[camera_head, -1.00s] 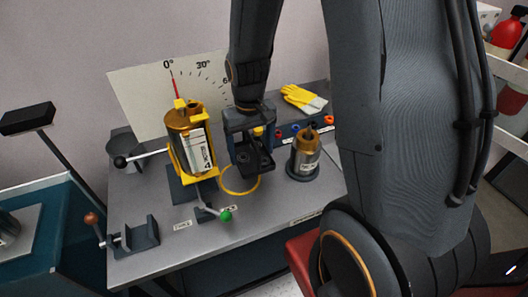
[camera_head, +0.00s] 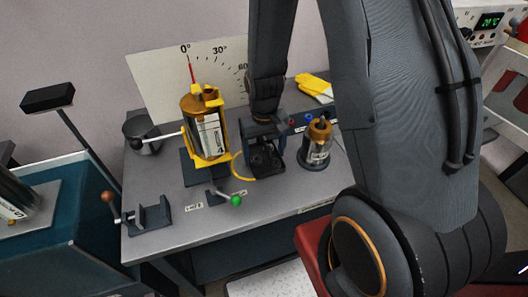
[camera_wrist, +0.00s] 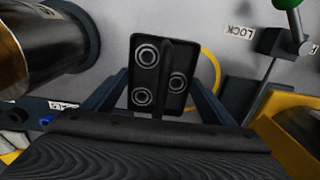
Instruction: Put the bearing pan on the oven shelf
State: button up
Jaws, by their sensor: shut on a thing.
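The bearing pan (camera_wrist: 138,97) is a small dark tray with three ringed bearings in it, seen from above in the wrist view. My gripper (camera_wrist: 160,108) is shut on its upright middle grip, a finger on either side. In the head view my gripper (camera_head: 265,138) points down over the grey bench, and the dark pan (camera_head: 262,166) shows below it. I cannot tell how far the pan is above the bench. A white unit with a green display (camera_head: 490,20), which looks like the oven, is cut off at the top right. I cannot make out its shelf.
A green-knobbed lever (camera_head: 235,200) is in front. Yellow gloves (camera_head: 314,87) lie behind. A red thing (camera_head: 312,245) is by the bench's front right.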

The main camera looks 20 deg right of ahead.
jog(key=shift+f, duration=0.15)
jog(key=o, duration=1.3)
